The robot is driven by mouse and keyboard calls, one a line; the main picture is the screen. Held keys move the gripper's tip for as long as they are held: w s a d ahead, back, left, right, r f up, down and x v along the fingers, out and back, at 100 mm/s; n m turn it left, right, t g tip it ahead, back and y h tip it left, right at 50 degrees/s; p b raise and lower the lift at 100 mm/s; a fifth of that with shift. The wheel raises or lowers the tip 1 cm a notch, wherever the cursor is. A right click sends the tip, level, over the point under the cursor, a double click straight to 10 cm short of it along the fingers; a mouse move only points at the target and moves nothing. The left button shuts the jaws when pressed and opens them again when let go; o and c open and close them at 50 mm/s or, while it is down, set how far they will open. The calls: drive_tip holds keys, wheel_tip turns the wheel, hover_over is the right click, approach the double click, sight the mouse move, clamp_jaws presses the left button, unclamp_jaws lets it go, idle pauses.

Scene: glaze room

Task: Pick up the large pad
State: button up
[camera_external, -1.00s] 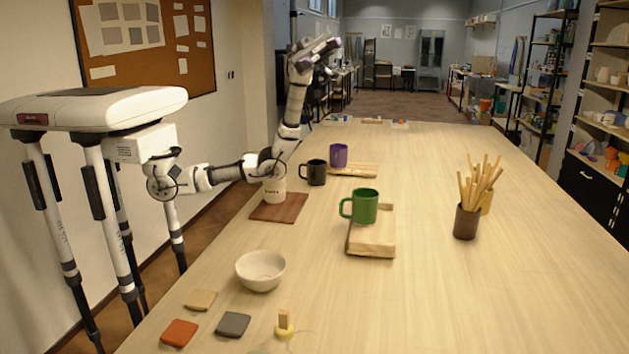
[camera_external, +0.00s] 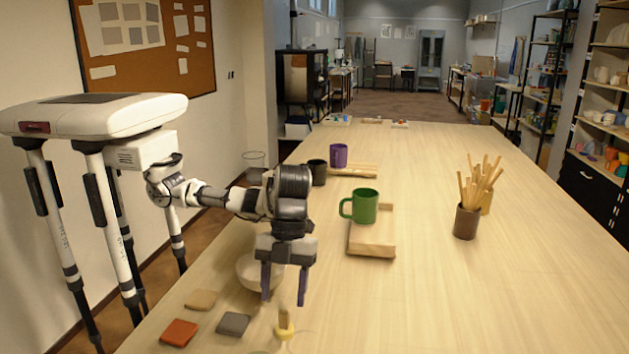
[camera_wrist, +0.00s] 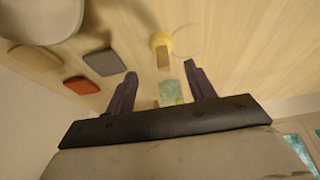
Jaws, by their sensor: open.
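A yellow round pad with an upright wooden handle (camera_external: 285,330) stands at the near edge of the table; it also shows in the wrist view (camera_wrist: 158,41). Three flat square pieces lie left of it: orange (camera_external: 179,332), grey (camera_external: 233,324) and tan (camera_external: 201,299). I cannot tell for sure which thing is the large pad. My gripper (camera_external: 285,298) points down, open, above the table near the yellow pad's handle, in front of the bowl. In the wrist view, the handle and a pale green piece (camera_wrist: 170,92) appear between the fingers (camera_wrist: 161,73).
A white bowl (camera_external: 247,275) is partly hidden behind my gripper. A green mug (camera_external: 363,204) stands on a wooden block (camera_external: 372,244). A black mug (camera_external: 319,173), purple mug (camera_external: 338,155) and brown stick holder (camera_external: 466,222) stand farther back.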

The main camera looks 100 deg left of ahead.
sight(285, 311)
drive_tip(key=shift+w+p+x, duration=0.1)
drive_tip(key=shift+p+x, duration=0.15)
drive_tip(key=shift+x, duration=1.4)
drive_tip(key=shift+w+p+x, duration=0.15)
drive_tip(key=shift+p+x, duration=0.1)
drive_tip(key=shift+x, duration=1.35)
drive_tip(key=c, duration=1)
